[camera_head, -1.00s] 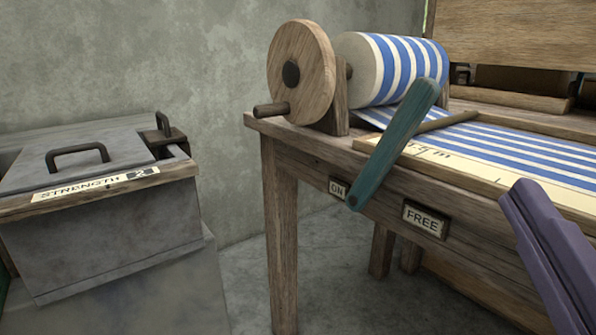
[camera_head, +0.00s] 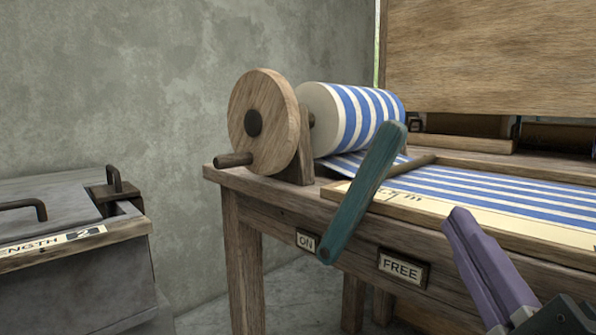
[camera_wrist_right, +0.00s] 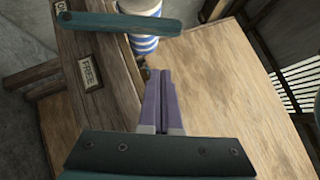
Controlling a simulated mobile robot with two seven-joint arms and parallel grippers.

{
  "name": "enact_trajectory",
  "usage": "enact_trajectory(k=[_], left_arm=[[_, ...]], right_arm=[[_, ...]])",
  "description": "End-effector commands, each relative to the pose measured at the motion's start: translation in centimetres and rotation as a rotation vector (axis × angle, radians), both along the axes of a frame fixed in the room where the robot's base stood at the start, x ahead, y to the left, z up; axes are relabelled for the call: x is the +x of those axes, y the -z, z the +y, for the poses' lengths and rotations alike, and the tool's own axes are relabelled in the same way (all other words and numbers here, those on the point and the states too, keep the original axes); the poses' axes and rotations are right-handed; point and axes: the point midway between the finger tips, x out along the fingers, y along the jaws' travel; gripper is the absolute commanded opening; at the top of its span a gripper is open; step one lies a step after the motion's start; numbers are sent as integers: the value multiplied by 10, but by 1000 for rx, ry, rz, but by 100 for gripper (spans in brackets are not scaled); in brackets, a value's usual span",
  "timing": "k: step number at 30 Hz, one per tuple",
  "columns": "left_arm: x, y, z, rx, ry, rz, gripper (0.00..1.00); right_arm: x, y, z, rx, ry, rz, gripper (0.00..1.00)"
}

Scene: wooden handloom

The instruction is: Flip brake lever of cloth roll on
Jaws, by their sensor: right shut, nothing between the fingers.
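The teal brake lever (camera_head: 362,190) leans across the front of the loom. Its lower end hangs between the ON label (camera_head: 306,241) and the FREE label (camera_head: 404,268), nearer ON. Behind its upper end is the cloth roll (camera_head: 350,115), striped blue and white. My right gripper (camera_head: 455,215), with purple fingers, is shut and empty, right of the lever and apart from it in the head view. In the right wrist view, the lever (camera_wrist_right: 118,22) lies crosswise beyond the fingertips (camera_wrist_right: 160,74). My left gripper is not in view.
A wooden wheel with a peg handle (camera_head: 262,125) stands left of the roll. The loom's front edge (camera_head: 270,208) runs below. A grey box with handles (camera_head: 60,290) stands at the left. A wooden panel (camera_head: 490,55) rises behind.

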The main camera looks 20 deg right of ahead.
Motion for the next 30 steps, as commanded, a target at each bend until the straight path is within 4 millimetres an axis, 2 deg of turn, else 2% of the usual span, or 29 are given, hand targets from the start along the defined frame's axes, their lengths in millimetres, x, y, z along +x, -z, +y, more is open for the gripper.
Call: enact_trajectory(k=[6, 12, 18, 30], left_arm=[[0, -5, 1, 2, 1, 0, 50], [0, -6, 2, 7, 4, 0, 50], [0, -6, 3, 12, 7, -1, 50], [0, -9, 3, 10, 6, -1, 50]], right_arm=[[41, -17, -19, 0, 2, -5, 0], [65, -28, -10, 1, 0, -2, 0], [74, -32, -6, 0, 0, 0, 0], [74, -34, -5, -2, 0, 4, 0]])
